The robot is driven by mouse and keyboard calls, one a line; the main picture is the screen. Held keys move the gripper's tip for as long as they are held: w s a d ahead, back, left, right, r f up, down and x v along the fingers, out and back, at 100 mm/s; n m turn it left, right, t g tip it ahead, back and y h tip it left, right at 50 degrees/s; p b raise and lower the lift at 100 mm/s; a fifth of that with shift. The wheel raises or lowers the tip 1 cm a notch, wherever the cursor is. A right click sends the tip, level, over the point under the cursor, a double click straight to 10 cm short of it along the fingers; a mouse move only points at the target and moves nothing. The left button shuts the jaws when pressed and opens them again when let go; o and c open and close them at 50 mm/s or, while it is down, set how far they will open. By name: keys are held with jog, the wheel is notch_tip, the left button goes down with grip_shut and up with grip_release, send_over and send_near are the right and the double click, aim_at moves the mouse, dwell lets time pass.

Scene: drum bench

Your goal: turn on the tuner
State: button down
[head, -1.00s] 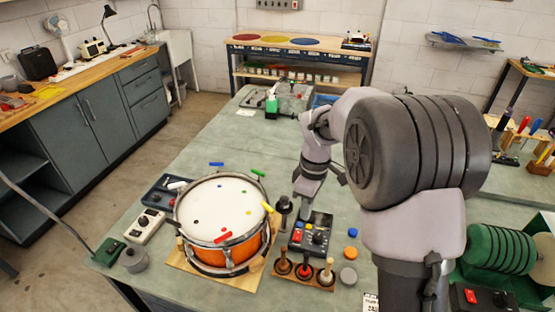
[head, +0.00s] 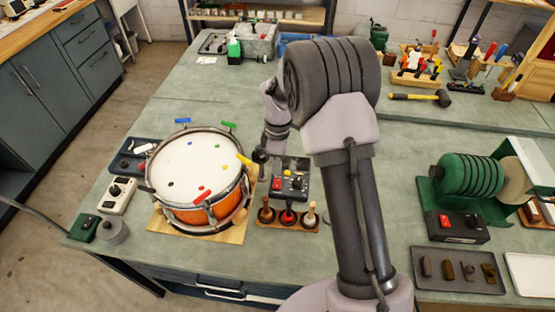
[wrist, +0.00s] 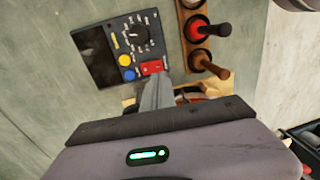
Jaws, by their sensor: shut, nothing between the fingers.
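The tuner is a dark box (head: 290,182) on the bench just right of the orange drum. In the wrist view its panel (wrist: 112,62) shows a dark screen, a black knob (wrist: 141,33), a yellow button (wrist: 125,60), a blue button (wrist: 129,75) and a red switch (wrist: 152,67). My gripper (wrist: 156,84) is shut and empty. Its fingertips appear right beside the red switch and overlap its lower edge in the wrist view; I cannot tell whether they touch it. No light shows on the dark screen.
The drum (head: 197,172) stands close on the left. A wooden rack (head: 287,224) with several handled tools stands at the tuner's front edge. A green machine (head: 470,175) is on the right.

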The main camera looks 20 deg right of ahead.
aim_at(277, 187)
jog(key=f, duration=0.2)
jog(key=f+b, duration=0.1)
jog(key=f, duration=0.3)
jog(key=shift+s+a, duration=0.15)
jog(key=shift+s, duration=0.15)
jog(key=shift+s+f+b, duration=0.1)
jog(key=shift+f+b, duration=0.2)
jog(key=shift+r, duration=0.1)
jog(key=shift+w+d+r+p, duration=0.15)
jog(key=shift+w+p, duration=0.1)
jog(key=shift+w, duration=0.15)
jog(key=shift+w+d+r+p, duration=0.1)
jog(key=shift+w+p, duration=0.1)
jog(key=shift+w, duration=0.15)
notch_tip(277, 187, up, 17)
jog(key=w+p, duration=0.2)
jog(key=p, duration=0.2)
jog(key=shift+d+p, duration=0.35)
jog(key=shift+d, duration=0.05)
